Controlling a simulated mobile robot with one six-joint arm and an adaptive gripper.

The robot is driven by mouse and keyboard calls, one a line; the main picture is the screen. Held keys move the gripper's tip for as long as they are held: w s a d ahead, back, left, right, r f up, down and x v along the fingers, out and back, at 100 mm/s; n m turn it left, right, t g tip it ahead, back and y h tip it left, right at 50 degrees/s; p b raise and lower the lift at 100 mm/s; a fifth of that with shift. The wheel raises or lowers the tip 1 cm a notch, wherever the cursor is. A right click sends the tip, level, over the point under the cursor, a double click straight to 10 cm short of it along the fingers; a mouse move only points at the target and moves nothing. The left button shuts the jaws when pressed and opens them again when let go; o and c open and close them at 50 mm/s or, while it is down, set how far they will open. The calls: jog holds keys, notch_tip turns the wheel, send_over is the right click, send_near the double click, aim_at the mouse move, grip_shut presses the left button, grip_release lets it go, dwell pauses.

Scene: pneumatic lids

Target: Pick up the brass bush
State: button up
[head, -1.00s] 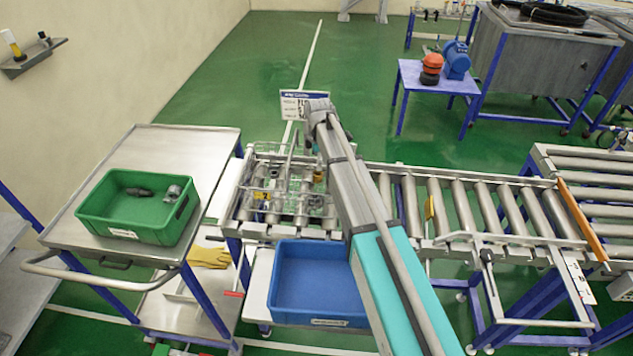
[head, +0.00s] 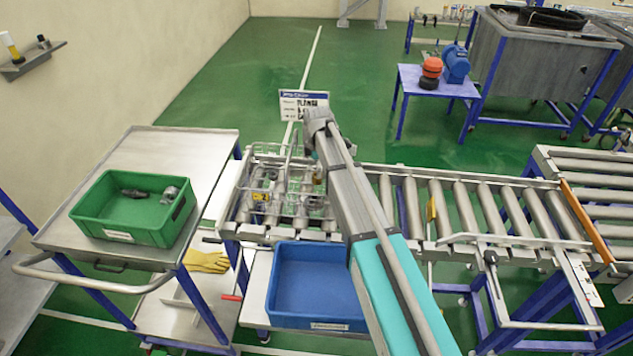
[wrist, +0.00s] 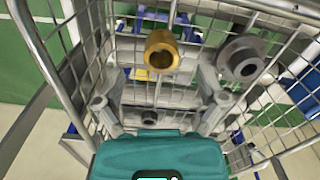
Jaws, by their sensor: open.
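The brass bush (wrist: 162,50) is a short golden ring with a dark bore, in a wire basket. In the wrist view it is at upper centre, its bore facing the camera. In the head view the basket (head: 252,180) stands on the left end of the roller conveyor, partly behind my arm. My gripper (wrist: 160,82) is open, its grey fingers on either side of the middle of the wrist view. The bush appears beyond the fingers, roughly in line with the gap between them, and is not held. I cannot tell the exact distance.
A grey flanged part (wrist: 241,60) sits right of the bush. Basket wires (wrist: 45,70) run close around my gripper. A green bin (head: 135,230) with grey parts stands on the left cart. An empty blue tray (head: 310,283) is in front of the conveyor (head: 440,205).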

jog(key=shift+f+b, duration=1.4)
jog(key=shift+f, duration=0.3)
grip_shut()
jog(key=shift+r, duration=0.2)
notch_tip(320, 180, up, 2)
jog(key=p, duration=0.2)
jog(key=shift+r+p, duration=0.1)
jog(key=shift+p, duration=0.2)
jog(key=s+d+r+p, duration=0.2)
jog(key=s+r+p, duration=0.8)
jog(key=s, duration=0.4)
jog(key=shift+d+r, duration=0.15)
jog(key=shift+r, duration=0.1)
